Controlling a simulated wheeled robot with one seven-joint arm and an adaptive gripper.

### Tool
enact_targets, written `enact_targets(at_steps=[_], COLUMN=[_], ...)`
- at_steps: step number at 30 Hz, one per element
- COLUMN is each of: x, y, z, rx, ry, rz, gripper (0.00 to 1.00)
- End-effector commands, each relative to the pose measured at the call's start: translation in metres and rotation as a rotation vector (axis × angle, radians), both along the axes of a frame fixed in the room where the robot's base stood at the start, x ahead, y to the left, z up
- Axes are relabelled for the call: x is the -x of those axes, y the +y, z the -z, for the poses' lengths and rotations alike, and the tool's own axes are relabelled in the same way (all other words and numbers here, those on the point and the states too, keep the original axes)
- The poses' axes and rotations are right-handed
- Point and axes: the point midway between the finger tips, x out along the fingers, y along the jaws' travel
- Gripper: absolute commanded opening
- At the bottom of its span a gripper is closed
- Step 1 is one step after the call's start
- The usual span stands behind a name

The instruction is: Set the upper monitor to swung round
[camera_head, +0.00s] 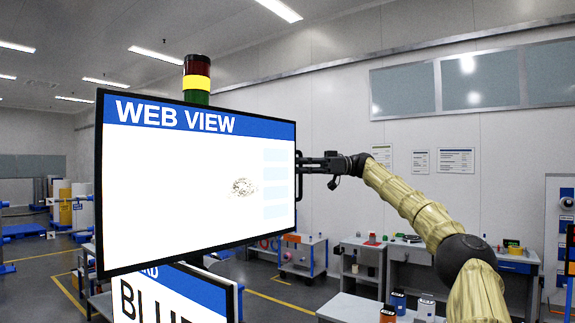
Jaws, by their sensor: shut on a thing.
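The upper monitor (195,190) is a large black-framed screen headed "WEB VIEW" in the left half of the head view. It stands at an angle, its left edge looking larger than its right. My gripper (303,170) is at the monitor's right edge, where a dark upright handle shows. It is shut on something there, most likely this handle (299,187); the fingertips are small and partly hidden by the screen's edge. My arm reaches in from the lower right. A lower screen (205,284) with a blue header shows partly beneath the upper monitor.
A red, yellow and green signal light (197,82) rises behind the monitor. A grey workbench (362,262) and small containers (398,300) stand at the lower right, near my arm. Blue-trimmed trolleys (303,255) stand behind. Floor with yellow lines is open at the left.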

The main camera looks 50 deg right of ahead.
Motion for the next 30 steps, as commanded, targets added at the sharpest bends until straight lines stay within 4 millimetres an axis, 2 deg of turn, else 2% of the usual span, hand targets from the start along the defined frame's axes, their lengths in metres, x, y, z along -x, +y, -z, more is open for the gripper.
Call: enact_targets(at_steps=[12, 13, 16, 17, 30], x=[0.0053, 0.0056, 0.0064, 0.0065, 0.0102], y=[-0.0039, -0.0040, -0.0039, -0.0037, 0.0007], z=[0.0005, 0.0004, 0.0000, -0.0002, -0.0067], rx=[0.001, 0.001, 0.001, 0.002, 0.009], ry=[0.003, 0.003, 0.003, 0.002, 0.000], rz=[0.002, 0.003, 0.004, 0.004, 0.004], gripper=[0.00, 0.13, 0.31, 0.33, 0.33])
